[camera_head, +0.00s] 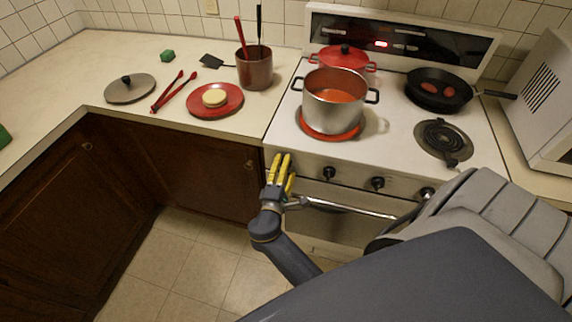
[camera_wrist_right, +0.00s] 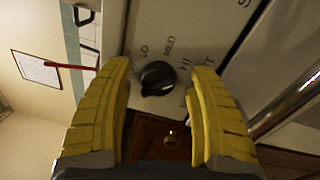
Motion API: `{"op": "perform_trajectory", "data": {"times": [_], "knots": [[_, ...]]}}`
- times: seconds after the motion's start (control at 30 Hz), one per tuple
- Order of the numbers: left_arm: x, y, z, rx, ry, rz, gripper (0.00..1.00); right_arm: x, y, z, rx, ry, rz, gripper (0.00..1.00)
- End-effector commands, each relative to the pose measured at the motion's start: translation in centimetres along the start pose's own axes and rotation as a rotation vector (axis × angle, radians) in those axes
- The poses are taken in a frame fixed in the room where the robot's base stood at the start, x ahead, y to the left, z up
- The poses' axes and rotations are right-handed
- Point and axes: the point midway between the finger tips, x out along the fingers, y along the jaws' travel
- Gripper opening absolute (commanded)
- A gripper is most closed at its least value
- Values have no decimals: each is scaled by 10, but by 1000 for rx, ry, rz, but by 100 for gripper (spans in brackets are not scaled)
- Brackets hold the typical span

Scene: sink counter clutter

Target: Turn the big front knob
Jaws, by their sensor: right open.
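A black round knob (camera_wrist_right: 157,79) with LO, MED and HI marks around it is on the stove's front panel in the right wrist view. My right gripper (camera_wrist_right: 162,72) has its yellow fingers apart, with the knob showing between the fingertips; I cannot tell whether they touch it. In the head view the right gripper (camera_head: 283,158) is at the left end of the stove's front panel, and the knob there is hidden behind it. My left gripper is not in view.
More black knobs (camera_head: 329,173) (camera_head: 377,183) line the panel to the right. The oven handle (camera_head: 350,208) runs just below. A steel pot (camera_head: 334,109) of red contents stands on a burner above. Brown cabinets (camera_head: 190,165) are at left.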

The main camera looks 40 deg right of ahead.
Motion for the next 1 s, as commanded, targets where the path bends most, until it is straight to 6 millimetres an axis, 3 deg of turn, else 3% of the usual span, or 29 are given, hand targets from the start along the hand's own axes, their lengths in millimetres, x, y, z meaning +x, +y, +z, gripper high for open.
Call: {"op": "perform_trajectory", "data": {"times": [0.23, 0.7, 1.0], "knots": [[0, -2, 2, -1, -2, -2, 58, -6, 0, -1, 2, 2, -1, 58], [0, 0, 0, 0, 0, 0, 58, -64, 0, 0, 0, 1, -2, 58], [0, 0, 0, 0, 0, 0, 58, -75, 0, 1, 1, -1, 0, 58]]}}
